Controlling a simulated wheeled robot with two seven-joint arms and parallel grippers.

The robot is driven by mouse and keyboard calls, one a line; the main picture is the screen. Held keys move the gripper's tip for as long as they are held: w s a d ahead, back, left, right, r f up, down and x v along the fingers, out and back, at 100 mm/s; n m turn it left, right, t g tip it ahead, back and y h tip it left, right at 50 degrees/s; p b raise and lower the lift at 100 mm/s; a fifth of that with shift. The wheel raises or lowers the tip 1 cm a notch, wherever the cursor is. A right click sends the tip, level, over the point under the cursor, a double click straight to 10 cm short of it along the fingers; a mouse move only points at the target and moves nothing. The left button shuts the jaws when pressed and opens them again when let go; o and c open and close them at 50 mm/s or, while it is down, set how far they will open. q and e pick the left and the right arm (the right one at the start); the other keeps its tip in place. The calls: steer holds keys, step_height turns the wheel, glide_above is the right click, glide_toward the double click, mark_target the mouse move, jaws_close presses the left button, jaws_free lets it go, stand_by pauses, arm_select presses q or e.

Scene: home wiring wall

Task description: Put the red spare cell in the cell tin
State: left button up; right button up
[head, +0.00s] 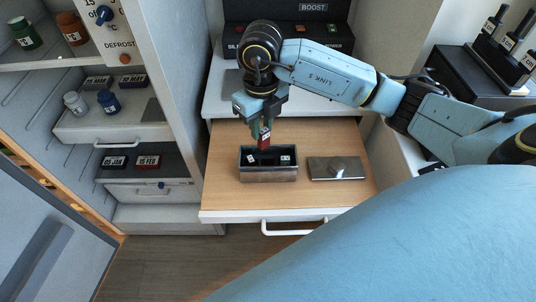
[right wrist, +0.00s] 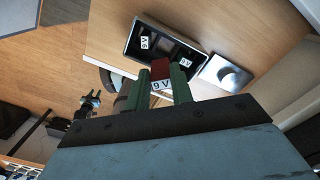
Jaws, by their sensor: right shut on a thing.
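The red spare cell (head: 264,139) is held upright in my right gripper (head: 264,127), which is shut on it. The cell is over the back part of the open cell tin (head: 268,174), on the pulled-out wooden drawer or shelf. In the right wrist view the red cell (right wrist: 160,70), with a white "9 V" label, sits between the green fingers (right wrist: 160,82). The tin (right wrist: 132,50) shows there beyond it, with dark cells bearing white labels inside. I cannot tell whether the red cell's lower end is inside the tin.
A flat metal lid (head: 337,168) lies right of the tin, and also shows in the right wrist view (right wrist: 226,73). The wooden surface (head: 225,195) is clear around both. An open cabinet with small bottles and labelled boxes (head: 148,162) stands at left.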

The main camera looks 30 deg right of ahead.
mark_target(267, 153)
steer(key=m, duration=0.2)
steer(key=d, duration=0.1)
steer(key=shift+s+f+m, duration=0.15)
steer(key=shift+f+m, duration=0.1)
steer(key=shift+m, duration=0.15)
steer(key=shift+f, duration=0.25)
steer(key=shift+m, duration=0.3)
step_height(267, 153, down, 10)
steer(key=shift+r, duration=0.15)
steer(key=shift+b, duration=0.3)
steer(key=o, duration=0.6)
steer(key=shift+o, duration=0.4)
step_height(267, 153, up, 12)
steer(key=shift+r+p, duration=0.1)
steer(key=shift+p, duration=0.2)
